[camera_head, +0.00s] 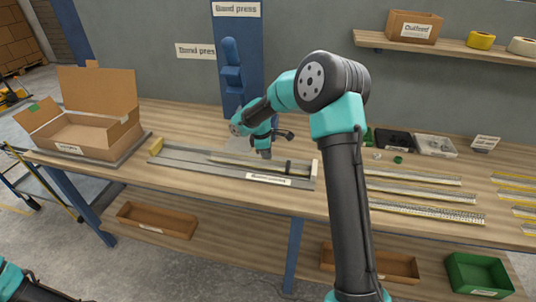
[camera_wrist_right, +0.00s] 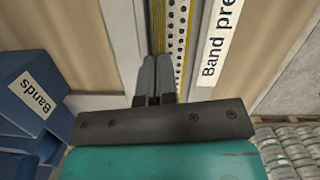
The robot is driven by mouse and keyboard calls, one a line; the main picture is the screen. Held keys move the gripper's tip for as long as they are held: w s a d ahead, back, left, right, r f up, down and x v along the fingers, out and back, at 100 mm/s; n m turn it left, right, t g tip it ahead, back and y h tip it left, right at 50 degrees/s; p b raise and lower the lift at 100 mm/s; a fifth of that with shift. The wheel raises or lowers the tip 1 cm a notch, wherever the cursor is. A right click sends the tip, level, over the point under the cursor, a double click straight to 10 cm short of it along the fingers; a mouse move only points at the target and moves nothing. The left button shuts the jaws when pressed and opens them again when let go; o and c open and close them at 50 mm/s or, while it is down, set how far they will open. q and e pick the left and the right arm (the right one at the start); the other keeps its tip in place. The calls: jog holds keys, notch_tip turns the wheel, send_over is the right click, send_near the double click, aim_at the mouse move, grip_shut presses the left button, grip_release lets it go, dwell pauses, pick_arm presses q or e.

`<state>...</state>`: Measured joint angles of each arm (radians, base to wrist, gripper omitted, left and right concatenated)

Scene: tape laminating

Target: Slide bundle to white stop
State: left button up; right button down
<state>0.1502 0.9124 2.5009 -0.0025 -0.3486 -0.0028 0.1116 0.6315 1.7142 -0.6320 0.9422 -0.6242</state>
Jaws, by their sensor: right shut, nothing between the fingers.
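A thin strip bundle (camera_head: 230,161) lies lengthwise in the tray's right part. A small dark upright piece stands at the bundle near the white block. My right gripper (camera_head: 266,154) is shut and empty, low over the bundle. In the right wrist view its fingertips (camera_wrist_right: 157,62) are beside a perforated, yellow-edged strip (camera_wrist_right: 179,38); I cannot tell whether they touch it. My left gripper is out of frame.
An open carton (camera_head: 85,135) stands on the bench at the left. A blue press column (camera_head: 236,75) rises behind the tray. More strips (camera_head: 420,193) lie to the right, with small containers (camera_head: 435,146) behind them. My right arm covers the bench right of the tray.

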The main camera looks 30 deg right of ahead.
jog(key=shift+s+a+f, duration=0.2)
jog(key=shift+a+f, duration=0.05)
jog(key=shift+f, duration=0.25)
jog(key=shift+w+r, duration=0.2)
jog(key=shift+r, duration=0.6)
jog(key=shift+r, duration=0.15)
jog(key=shift+r, duration=0.25)
send_over(235, 162)
jog(key=shift+a, duration=0.1)
